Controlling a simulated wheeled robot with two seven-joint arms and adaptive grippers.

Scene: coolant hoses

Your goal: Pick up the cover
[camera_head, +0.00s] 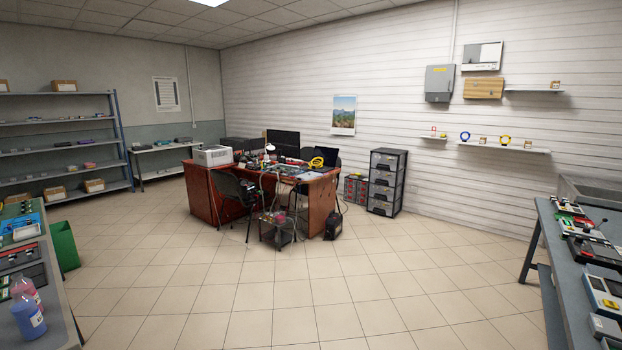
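Neither of my grippers is in the head view. I cannot pick out the cover for certain in this view. Several small devices and parts lie on the grey bench (568,290) at the right edge, too small to name surely. More flat items lie on the bench at the left edge, beside a blue bottle (29,318) and a pink bottle (25,289). A cluttered reddish-brown desk (203,198) stands far off in the middle, with a coiled yellow hose (316,162) on it.
The tiled floor (240,292) is clear between me and the desk. A dark chair (232,190) and a small low table (276,231) stand before the desk. A green bin (64,245) stands by the left bench. Shelves (62,153) line the left wall; a drawer unit (385,180) stands behind.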

